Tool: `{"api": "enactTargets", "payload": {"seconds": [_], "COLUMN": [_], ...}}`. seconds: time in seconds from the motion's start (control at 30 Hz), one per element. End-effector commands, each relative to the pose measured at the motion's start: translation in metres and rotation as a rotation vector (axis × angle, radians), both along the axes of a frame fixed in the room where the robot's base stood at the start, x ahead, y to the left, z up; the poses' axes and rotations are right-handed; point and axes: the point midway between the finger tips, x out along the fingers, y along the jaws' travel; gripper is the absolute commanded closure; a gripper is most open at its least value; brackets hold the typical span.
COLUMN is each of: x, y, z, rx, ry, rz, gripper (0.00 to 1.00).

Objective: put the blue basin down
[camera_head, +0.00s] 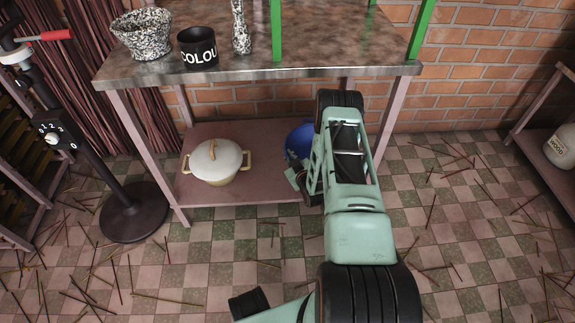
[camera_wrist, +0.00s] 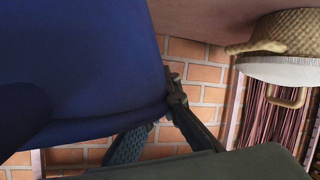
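The blue basin (camera_head: 297,141) is at the right part of the lower shelf (camera_head: 235,133), partly hidden behind my arm. In the wrist view the basin (camera_wrist: 80,65) fills the left side, very close to the camera. My gripper (camera_wrist: 165,108) is at the basin's edge, with one finger beside it and the other running behind it, and looks closed on it. I cannot tell whether the basin touches the shelf.
A cream lidded pot (camera_head: 216,163) stands left of the basin on the lower shelf, with bare shelf between them; it also shows in the wrist view (camera_wrist: 285,45). The tabletop (camera_head: 320,40) above holds a black cup (camera_head: 197,50) and a speckled bowl (camera_head: 142,35). Table legs flank the shelf.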

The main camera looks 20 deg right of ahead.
Motion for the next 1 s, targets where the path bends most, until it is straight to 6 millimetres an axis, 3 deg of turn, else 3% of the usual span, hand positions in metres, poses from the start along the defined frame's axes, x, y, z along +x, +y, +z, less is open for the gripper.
{"api": "enactTargets", "payload": {"seconds": [0.03,0.13,0.37,0.57,0.93,1.0], "x": [0.008,0.017,0.027,0.027,0.027,0.027], "y": [-0.002,-0.003,-0.005,-0.005,-0.005,-0.005], "z": [-0.011,-0.02,-0.031,-0.059,-0.062,-0.062], "rx": [-0.002,-0.002,-0.001,-0.001,-0.001,0.0], "ry": [-0.005,-0.006,-0.004,-0.004,-0.004,-0.003], "rz": [0.001,-0.001,0.0,0.001,0.0,0.0], "gripper": [1.0,1.0,1.0,1.0,1.0,0.93]}}
